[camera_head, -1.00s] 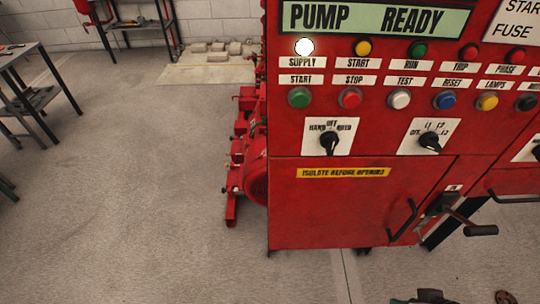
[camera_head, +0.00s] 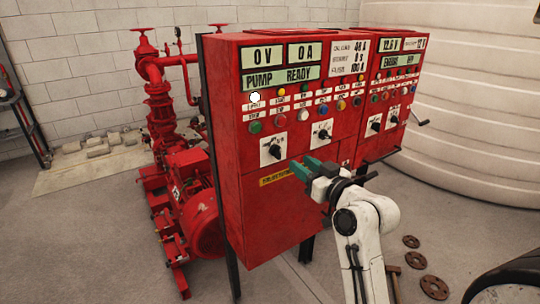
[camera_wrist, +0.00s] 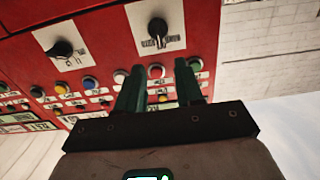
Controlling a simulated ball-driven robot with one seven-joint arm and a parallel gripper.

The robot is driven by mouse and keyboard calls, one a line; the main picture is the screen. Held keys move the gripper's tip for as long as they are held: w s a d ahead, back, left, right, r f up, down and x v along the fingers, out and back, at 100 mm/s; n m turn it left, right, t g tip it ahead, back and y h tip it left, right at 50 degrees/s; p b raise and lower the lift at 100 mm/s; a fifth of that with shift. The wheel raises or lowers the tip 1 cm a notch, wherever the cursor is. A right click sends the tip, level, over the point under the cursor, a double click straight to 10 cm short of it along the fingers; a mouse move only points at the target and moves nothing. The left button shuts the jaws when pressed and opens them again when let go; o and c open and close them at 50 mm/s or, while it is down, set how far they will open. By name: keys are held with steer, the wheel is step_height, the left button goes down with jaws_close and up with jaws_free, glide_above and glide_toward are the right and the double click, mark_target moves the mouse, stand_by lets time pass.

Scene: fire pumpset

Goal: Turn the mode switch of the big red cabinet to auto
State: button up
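The big red cabinet (camera_head: 228,120) stands upright in the middle of the head view. Its mode switch (camera_head: 275,150) is a black knob on a white plate, left of a second switch (camera_head: 321,134). In the wrist view, turned upside down, the mode switch (camera_wrist: 157,30) is at the top centre; its labels and setting are too small to read surely. My gripper (camera_head: 300,165) has green fingers, spread apart and empty. It is in front of the cabinet, right of and slightly below the mode switch in the head view. The fingers also show in the wrist view (camera_wrist: 158,66), apart from the knob.
A row of coloured buttons (camera_head: 303,115) lies above the switches. A second red cabinet (camera_head: 410,75) joins on the right, with a protruding handle (camera_head: 421,122). A red pump (camera_head: 190,200) stands at left, a white tank (camera_head: 480,110) behind right. Round flanges (camera_head: 434,287) lie on the floor.

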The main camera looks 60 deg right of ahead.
mark_target(280, 149)
steer(key=p+x, duration=0.1)
steer(key=x, duration=0.8)
steer(key=shift+w+p, duration=0.1)
steer(key=shift+p, duration=0.2)
jaws_close()
